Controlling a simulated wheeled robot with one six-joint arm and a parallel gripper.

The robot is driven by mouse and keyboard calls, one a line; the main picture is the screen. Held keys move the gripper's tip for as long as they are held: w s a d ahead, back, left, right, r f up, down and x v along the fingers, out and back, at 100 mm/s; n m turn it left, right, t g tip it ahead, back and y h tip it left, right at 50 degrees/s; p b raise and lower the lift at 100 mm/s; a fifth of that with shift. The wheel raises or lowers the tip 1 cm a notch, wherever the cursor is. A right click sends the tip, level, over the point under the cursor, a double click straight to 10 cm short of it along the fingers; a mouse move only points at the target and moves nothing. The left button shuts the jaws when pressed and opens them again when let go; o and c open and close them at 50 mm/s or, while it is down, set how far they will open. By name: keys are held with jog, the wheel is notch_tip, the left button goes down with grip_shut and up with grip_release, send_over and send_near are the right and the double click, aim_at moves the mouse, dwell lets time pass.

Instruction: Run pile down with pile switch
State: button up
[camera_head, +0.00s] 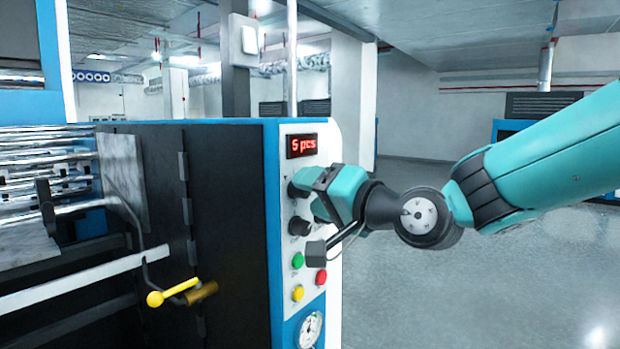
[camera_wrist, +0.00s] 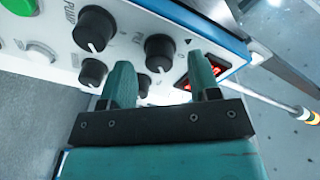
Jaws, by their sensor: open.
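The white control panel (camera_head: 290,228) carries several black knobs and buttons. A black knob (camera_wrist: 160,48) with a partly hidden label beginning "P" and a small triangle beside it sits between my fingertips in the wrist view; it may be the pile switch, but the label is not fully readable. My gripper (camera_wrist: 161,68) has its two teal fingers apart and empty, pointing at the panel. In the head view my gripper (camera_head: 314,190) is at the upper knobs, just under the red display, and partly covers them. I cannot tell whether it touches a knob.
A knob labelled "PUMP" (camera_wrist: 93,29) is close by. Green (camera_head: 298,261), red (camera_head: 321,277) and yellow (camera_head: 298,293) buttons and a gauge (camera_head: 310,330) lie below. A yellow-handled crank (camera_head: 170,292) is at the left. Floor at right is clear.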

jog(key=shift+w+a, duration=0.45)
jog(key=c, duration=0.9)
